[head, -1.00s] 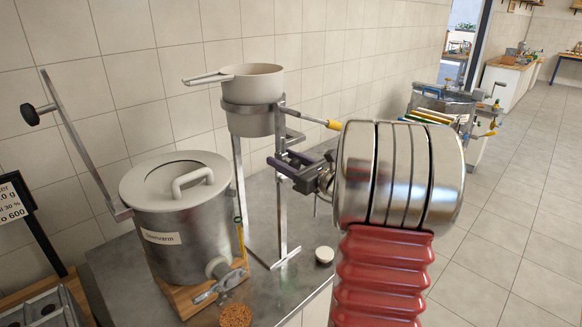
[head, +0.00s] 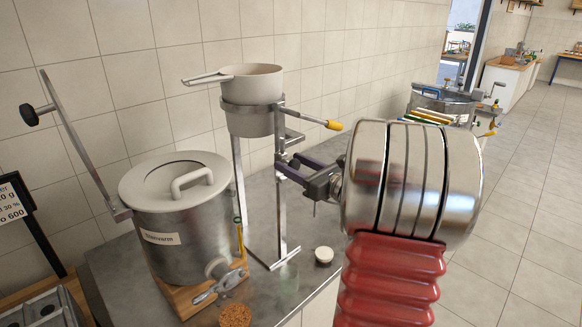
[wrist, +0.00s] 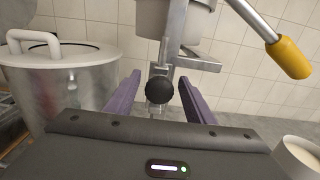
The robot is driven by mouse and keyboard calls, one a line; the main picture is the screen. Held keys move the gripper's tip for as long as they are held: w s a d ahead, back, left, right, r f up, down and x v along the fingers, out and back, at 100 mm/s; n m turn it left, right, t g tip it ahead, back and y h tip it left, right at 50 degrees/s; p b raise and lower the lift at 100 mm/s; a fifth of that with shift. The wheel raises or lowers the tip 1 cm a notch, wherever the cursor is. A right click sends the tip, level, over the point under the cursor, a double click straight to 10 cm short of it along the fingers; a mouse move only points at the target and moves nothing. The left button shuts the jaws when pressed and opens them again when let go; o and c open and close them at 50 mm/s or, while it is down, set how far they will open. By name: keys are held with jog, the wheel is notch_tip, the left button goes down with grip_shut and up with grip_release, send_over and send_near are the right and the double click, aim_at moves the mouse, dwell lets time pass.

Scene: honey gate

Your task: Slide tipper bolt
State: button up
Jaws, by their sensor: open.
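The tipper is a metal stand (head: 282,220) with a pale pan (head: 250,85) in a ring at its top and a yellow-ended lever (head: 333,125) to the right. In the wrist view a round black knob (wrist: 160,88), seemingly the bolt's end, shows between my purple fingers, in front of the stand's post. My gripper (head: 286,165) is open at the post in the head view, and its spread fingers also show in the wrist view (wrist: 159,80). I cannot tell whether either finger touches the knob. The knob is hidden in the head view.
A lidded steel tank (head: 180,225) with a tap stands left of the stand on a wooden board. A small white-topped pot (head: 323,256) sits on the grey worktop (head: 262,292) to the right. The tiled wall is close behind.

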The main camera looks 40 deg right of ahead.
aim_at(297, 166)
jog(key=shift+s, duration=1.7)
jog(key=shift+s, duration=0.1)
